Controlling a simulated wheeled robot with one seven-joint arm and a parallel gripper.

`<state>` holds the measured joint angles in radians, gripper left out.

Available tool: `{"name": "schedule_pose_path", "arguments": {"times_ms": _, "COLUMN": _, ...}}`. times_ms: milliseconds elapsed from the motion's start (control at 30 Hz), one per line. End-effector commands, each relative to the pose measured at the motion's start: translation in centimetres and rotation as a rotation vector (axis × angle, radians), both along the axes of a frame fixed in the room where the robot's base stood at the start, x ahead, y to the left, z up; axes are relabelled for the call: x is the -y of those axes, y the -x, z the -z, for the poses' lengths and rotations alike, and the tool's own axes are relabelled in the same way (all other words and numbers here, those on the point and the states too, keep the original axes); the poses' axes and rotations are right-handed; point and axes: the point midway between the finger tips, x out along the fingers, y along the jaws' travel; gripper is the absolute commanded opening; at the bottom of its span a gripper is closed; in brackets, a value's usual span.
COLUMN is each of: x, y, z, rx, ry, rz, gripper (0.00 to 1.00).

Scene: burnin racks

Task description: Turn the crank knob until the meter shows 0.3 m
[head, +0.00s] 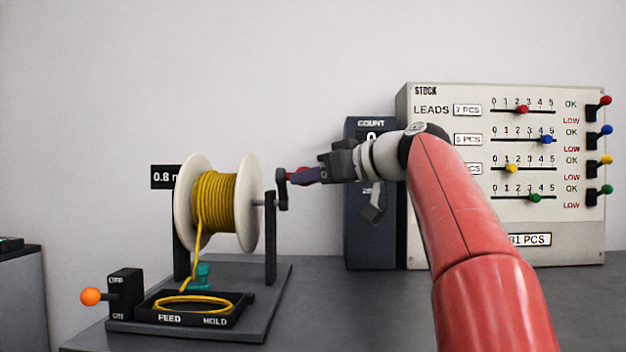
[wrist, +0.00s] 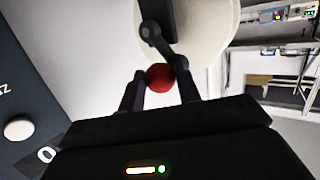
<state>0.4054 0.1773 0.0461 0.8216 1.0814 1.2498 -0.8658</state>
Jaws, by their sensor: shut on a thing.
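A white spool (head: 250,203) wound with yellow wire (head: 216,205) stands on a dark stand. A dark crank arm (head: 281,187) sticks out on its right side and ends in a red knob (head: 302,176). The red knob (wrist: 160,78) also shows in the wrist view, between the fingers, with the crank arm (wrist: 163,42) behind it. My gripper (head: 308,175) is shut on the knob, reaching it from the right. The meter (head: 164,177) behind the spool reads 0.8; its right end is hidden by the spool.
A feed tray (head: 238,318) with coiled yellow wire lies in front of the spool. An orange-tipped switch (head: 92,296) stands left of it. A dark count box (head: 372,230) and a white stock panel (head: 575,235) with sliders stand at the right, behind my arm.

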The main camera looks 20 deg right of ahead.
Motion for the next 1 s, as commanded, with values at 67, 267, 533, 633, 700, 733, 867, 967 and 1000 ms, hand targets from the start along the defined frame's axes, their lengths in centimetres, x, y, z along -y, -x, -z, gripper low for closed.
{"name": "schedule_pose_path", "arguments": {"times_ms": 67, "x": 0.0, "y": 0.2, "z": 1.2, "rx": -0.009, "ry": 0.001, "rz": 0.0, "gripper": 0.11}}
{"name": "schedule_pose_path", "arguments": {"times_ms": 267, "x": -0.3, "y": 0.9, "z": 1.7, "rx": -0.011, "ry": 0.0, "rz": 0.0, "gripper": 0.11}}
{"name": "schedule_pose_path", "arguments": {"times_ms": 533, "x": -0.3, "y": 0.9, "z": 1.5, "rx": -0.01, "ry": 0.0, "rz": 0.001, "gripper": 0.11}}
{"name": "schedule_pose_path", "arguments": {"times_ms": 633, "x": -0.3, "y": 1.0, "z": 1.8, "rx": -0.01, "ry": 0.0, "rz": 0.001, "gripper": 0.11}}
{"name": "schedule_pose_path", "arguments": {"times_ms": 700, "x": -0.3, "y": 1.1, "z": 2.2, "rx": -0.009, "ry": 0.0, "rz": 0.001, "gripper": 0.11}}
{"name": "schedule_pose_path", "arguments": {"times_ms": 733, "x": -0.4, "y": 1.2, "z": 2.3, "rx": -0.009, "ry": 0.0, "rz": 0.001, "gripper": 0.11}}
{"name": "schedule_pose_path", "arguments": {"times_ms": 867, "x": -0.5, "y": 1.5, "z": 3.2, "rx": -0.01, "ry": -0.001, "rz": 0.001, "gripper": 0.11}}
{"name": "schedule_pose_path", "arguments": {"times_ms": 967, "x": -0.5, "y": 1.8, "z": 3.7, "rx": -0.01, "ry": -0.001, "rz": 0.001, "gripper": 0.11}}
{"name": "schedule_pose_path", "arguments": {"times_ms": 1000, "x": -0.6, "y": 1.9, "z": 3.9, "rx": -0.01, "ry": -0.001, "rz": 0.002, "gripper": 0.11}}
